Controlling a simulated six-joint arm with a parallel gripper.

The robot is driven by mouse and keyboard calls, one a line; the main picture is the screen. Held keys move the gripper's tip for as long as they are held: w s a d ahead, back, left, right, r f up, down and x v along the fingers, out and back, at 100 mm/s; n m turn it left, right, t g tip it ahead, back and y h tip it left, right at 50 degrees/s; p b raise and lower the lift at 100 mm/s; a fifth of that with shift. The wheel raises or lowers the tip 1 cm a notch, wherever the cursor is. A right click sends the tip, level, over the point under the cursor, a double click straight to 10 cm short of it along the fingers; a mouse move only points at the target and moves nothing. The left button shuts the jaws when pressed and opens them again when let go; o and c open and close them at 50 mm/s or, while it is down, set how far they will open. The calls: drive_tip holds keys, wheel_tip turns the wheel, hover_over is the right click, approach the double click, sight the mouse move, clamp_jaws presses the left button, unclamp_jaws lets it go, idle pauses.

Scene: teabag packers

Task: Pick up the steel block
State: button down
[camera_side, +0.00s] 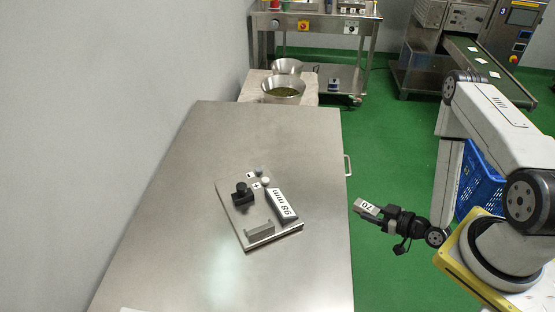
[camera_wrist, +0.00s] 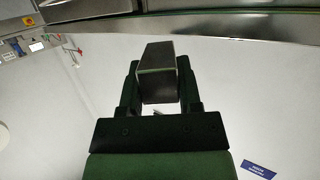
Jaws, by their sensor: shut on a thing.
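The steel block (camera_side: 364,205) is grey with a white label that seems to read "70". It is held at the tip of my gripper (camera_side: 379,210), clear of the steel table's right edge and above the green floor in the side view. In the wrist view the block (camera_wrist: 157,68) sits between the two dark fingers of my gripper (camera_wrist: 158,92), which are shut on it. Its far end sticks out past the fingertips.
A grey plate (camera_side: 238,226) on the steel table (camera_side: 180,230) bears a block labelled "86 mm" (camera_side: 282,206), a black knobbed piece (camera_side: 242,194), a grey bracket (camera_side: 259,230) and small round pieces. The rest of the table is mostly clear. A blue crate (camera_side: 480,182) stands behind my arm.

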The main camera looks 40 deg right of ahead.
drive_tip(key=shift+s+d, duration=0.1)
drive_tip(key=shift+s, duration=0.55)
idle(0.4)
drive_tip(key=shift+w+d+r, duration=0.15)
drive_tip(key=shift+w+d, duration=0.1)
drive_tip(key=shift+w, duration=0.2)
drive_tip(key=w+a+r+m+h, duration=0.1)
drive_tip(key=w+a+r+h, duration=0.1)
drive_tip(key=w+r, duration=1.45)
drive_tip(key=w+a+r+m, duration=0.1)
drive_tip(key=w+a+r, duration=0.3)
drive_tip(key=r, duration=0.3)
drive_tip(key=shift+w+a+h, duration=0.2)
drive_tip(key=shift+a+h, duration=0.2)
drive_tip(key=shift+a, duration=0.4)
drive_tip(key=shift+f, duration=0.1)
